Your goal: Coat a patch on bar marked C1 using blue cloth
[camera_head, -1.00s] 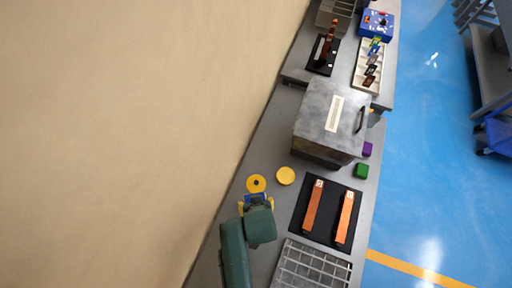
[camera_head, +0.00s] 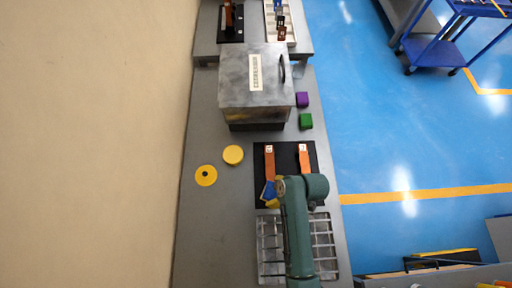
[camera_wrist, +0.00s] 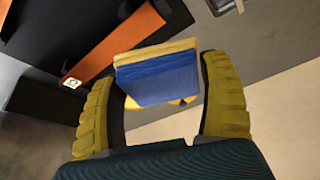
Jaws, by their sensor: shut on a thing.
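Two orange-brown bars with small white labels lie on a black mat (camera_head: 287,152): the left bar (camera_head: 270,163) and the right bar (camera_head: 305,162). I cannot read either label, so I cannot tell which is C1. My gripper (camera_wrist: 160,82) is shut on the blue cloth (camera_wrist: 160,80), which looks like a thick blue pad with a yellowish edge. In the head view the cloth (camera_head: 268,191) is beside the left bar, and my arm covers the near parts of both bars. The wrist view shows one bar (camera_wrist: 112,46) close beside the cloth; contact cannot be told.
A yellow round pot with a dark centre (camera_head: 206,175) and a plain yellow disc (camera_head: 233,155) sit left of the mat. A wire rack (camera_head: 270,246) is in front.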

